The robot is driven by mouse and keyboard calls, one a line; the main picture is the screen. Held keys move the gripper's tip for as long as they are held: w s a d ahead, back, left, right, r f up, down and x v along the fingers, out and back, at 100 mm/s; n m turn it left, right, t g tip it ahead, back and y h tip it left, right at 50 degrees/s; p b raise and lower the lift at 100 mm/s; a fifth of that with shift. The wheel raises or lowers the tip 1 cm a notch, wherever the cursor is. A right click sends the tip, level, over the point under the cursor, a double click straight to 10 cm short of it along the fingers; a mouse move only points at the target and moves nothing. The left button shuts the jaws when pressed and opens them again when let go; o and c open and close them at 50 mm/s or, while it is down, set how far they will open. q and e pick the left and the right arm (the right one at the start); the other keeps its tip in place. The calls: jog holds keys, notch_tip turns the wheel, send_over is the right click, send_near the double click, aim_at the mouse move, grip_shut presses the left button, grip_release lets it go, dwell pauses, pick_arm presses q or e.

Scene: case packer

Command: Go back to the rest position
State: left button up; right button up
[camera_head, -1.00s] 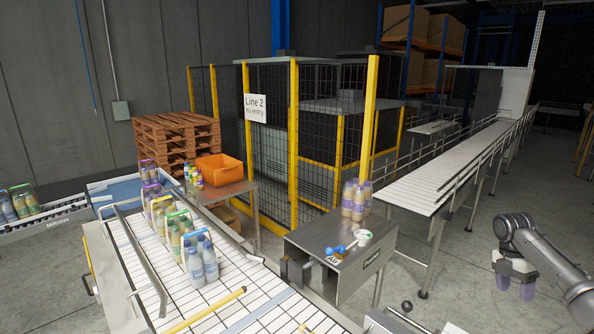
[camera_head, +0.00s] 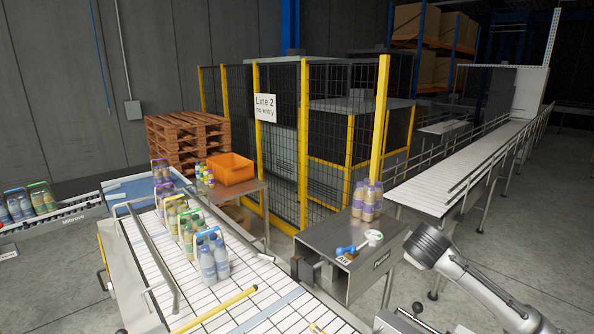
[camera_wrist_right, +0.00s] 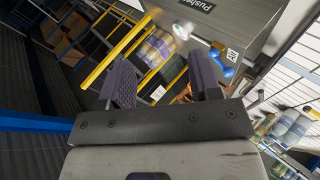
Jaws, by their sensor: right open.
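My right arm (camera_head: 470,275) reaches in from the lower right of the head view, its wrist beside the Pusher box. Its fingers are hidden there. In the right wrist view my right gripper (camera_wrist_right: 163,80) is open, its two dark ribbed fingers apart with nothing held between them. Beyond the fingers, a bottle pack (camera_wrist_right: 157,48) stands on the Pusher box (camera_wrist_right: 235,20). My left gripper is not in view.
The Pusher box (camera_head: 335,240) carries a bottle pack (camera_head: 367,201), a blue-handled item (camera_head: 346,250) and a white round item (camera_head: 373,236). A conveyor (camera_head: 200,290) with several bottle packs lies left. Another conveyor (camera_head: 460,170) runs behind. A fence (camera_head: 304,140) stands between.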

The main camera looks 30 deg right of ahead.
jog(key=w+a+f+n+t+y+p, duration=0.1)
jog(key=a+f+t+y, duration=0.15)
jog(key=a, duration=1.05)
jog(key=s+a+f+n+t+y+p, duration=0.15)
jog(key=s+a, duration=0.25)
jog(key=a, duration=0.4)
jog(key=s+a+f+t+y+p, duration=0.1)
jog(key=s+a+f, duration=0.2)
jog(key=a, duration=0.4)
jog(key=s+a+f+g+y+p, duration=0.1)
jog(key=s+a+f+g+p, duration=0.1)
jog(key=s+f, duration=0.3)
jog(key=s+a+f+m+g+y+p, duration=0.1)
jog(key=s+a+f, duration=0.4)
jog(key=s, duration=0.7)
jog(key=s+a+f+m+g+y+p, duration=0.1)
jog(key=s+a+f+g+y+p, duration=0.1)
jog(key=s, duration=0.7)
jog(key=shift+a+f+m+g+p, duration=0.15)
jog(key=shift+a+f+g, duration=0.35)
jog(key=shift+f, duration=0.3)
jog(key=shift+a+f+m+g+p, duration=0.15)
jog(key=shift+a+f+g, duration=0.25)
jog(key=shift+a+f, duration=0.3)
jog(key=shift+d+f, duration=0.1)
